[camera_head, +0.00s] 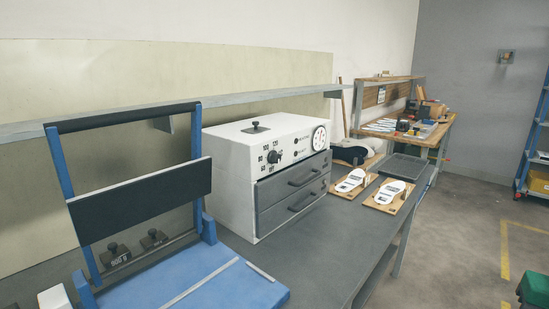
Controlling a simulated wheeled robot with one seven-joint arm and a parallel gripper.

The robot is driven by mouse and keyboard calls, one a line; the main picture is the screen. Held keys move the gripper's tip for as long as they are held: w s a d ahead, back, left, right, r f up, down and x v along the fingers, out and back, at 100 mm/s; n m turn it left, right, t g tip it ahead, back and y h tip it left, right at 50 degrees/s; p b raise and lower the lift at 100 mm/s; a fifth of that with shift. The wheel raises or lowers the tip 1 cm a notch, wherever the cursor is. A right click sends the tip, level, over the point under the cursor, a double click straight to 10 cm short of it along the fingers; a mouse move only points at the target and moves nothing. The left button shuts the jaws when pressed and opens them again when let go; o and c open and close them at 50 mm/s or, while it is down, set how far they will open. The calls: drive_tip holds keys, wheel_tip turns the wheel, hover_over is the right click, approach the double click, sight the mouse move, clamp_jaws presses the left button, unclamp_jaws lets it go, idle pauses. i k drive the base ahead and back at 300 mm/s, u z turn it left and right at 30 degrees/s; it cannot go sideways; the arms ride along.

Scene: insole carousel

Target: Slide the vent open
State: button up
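A white box-shaped oven (228,155) stands on the grey bench in the middle of the camera_head view. On its top is a small dark knob on a flat plate (255,127), which looks like the vent slide. I cannot tell from here how far it is open. The oven's front has a numbered black dial (274,157), a round white gauge (319,138) and two grey drawers with dark handles (302,181), both of which look closed. My gripper is not in view.
A blue frame with a black padded bar (145,200) stands left of the oven, with dark weights (117,254) behind it. Right of the oven lie white insoles on wooden boards (389,194) and a dark tray (403,167). A shelf rail (270,95) runs behind. The floor at right is mostly clear.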

sight(256, 129)
drive_tip(key=z, duration=0.05)
drive_tip(key=k, duration=0.5)
drive_tip(key=z, duration=0.6)
drive_tip(key=i, duration=1.25)
drive_tip(key=u, duration=2)
